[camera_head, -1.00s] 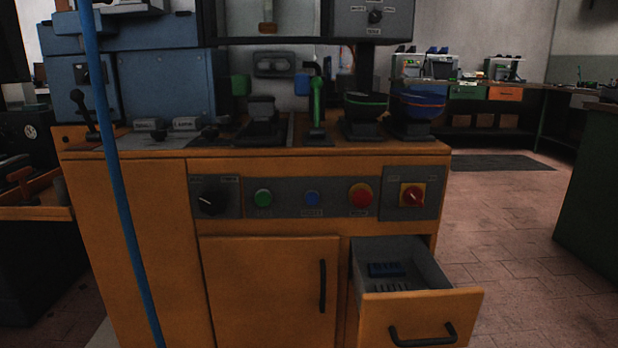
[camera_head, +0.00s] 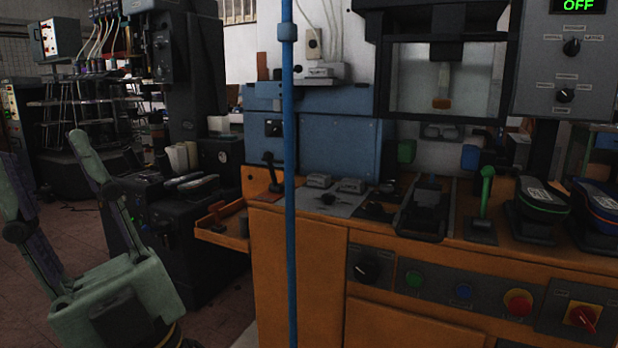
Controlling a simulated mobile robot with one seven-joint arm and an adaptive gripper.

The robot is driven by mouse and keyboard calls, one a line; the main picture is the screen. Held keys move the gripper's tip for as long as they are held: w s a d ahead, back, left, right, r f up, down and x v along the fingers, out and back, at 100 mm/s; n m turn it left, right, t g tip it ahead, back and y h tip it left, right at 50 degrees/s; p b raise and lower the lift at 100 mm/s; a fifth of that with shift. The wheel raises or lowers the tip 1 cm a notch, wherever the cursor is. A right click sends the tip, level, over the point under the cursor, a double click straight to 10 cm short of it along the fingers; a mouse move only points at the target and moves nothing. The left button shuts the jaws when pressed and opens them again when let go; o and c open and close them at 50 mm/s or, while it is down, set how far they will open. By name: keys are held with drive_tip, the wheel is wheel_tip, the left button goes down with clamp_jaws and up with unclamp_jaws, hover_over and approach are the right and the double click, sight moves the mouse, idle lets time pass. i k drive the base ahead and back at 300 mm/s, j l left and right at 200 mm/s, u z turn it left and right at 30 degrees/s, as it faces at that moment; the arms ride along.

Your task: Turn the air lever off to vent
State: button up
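A blue vertical pipe (camera_head: 290,230) runs from top to bottom in front of the orange machine, with a blue fitting (camera_head: 287,32) near its top. A black lever with a knob (camera_head: 270,170) stands upright on the left of the machine's top, by the blue box. A green-handled lever (camera_head: 486,188) stands upright further right. No readable label shows which of these is the air lever. My pale green gripper (camera_head: 42,155) is at the lower left, its two fingers pointing up and spread wide apart with nothing between them. It is well left of the pipe and both levers.
The orange cabinet (camera_head: 320,262) fills the lower right, with knobs, buttons and a red-yellow switch (camera_head: 582,317) on its front. A small orange tray (camera_head: 222,228) juts out from its left side. A dark machine (camera_head: 175,215) stands behind my gripper. A display (camera_head: 578,5) reads OFF.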

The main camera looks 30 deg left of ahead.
sight(268, 156)
drive_tip(key=i+j, duration=0.15)
drive_tip(key=j, duration=0.2)
drive_tip(key=i+j, duration=0.15)
drive_tip(key=j, duration=0.25)
drive_tip(key=i+j+u, duration=0.1)
drive_tip(key=j, duration=0.25)
drive_tip(key=i+j, duration=0.2)
drive_tip(key=j, duration=0.15)
